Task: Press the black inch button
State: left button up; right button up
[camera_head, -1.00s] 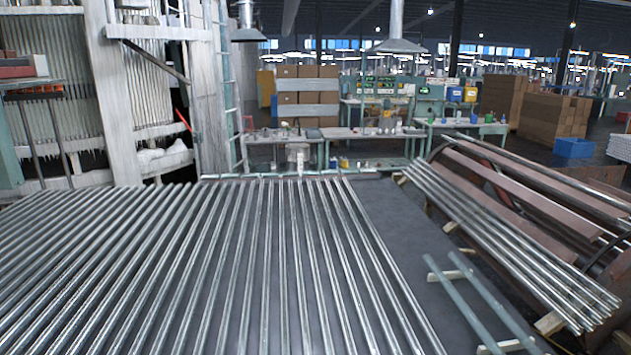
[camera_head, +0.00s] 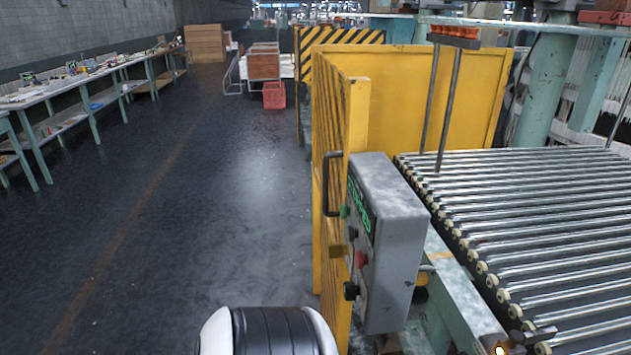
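A grey control box (camera_head: 398,250) is fixed at the near end of the roller bed, beside a yellow panel. Its left face is seen at a steep angle and carries a green button (camera_head: 344,211), a black button (camera_head: 352,233), a red button (camera_head: 361,259) and a lower black knob or button (camera_head: 350,290). Which black one is the inch button cannot be read from here. Neither gripper is in view. A white and black rounded part of my own body shows at the bottom, left of and below the box, apart from it.
A yellow panel (camera_head: 410,100) with a black handle (camera_head: 328,185) stands behind and left of the box. The roller bed (camera_head: 540,220) fills the right. The floor (camera_head: 200,220) at left is open, up to benches (camera_head: 60,95) along the wall. A red crate (camera_head: 274,96) stands farther back.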

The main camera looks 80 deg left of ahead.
aim_at(352, 233)
jog(key=u, duration=0.45)
jog(key=k+j+u, duration=0.1)
jog(key=u, duration=0.3)
jog(key=j+u, duration=0.15)
jog(key=u, duration=0.75)
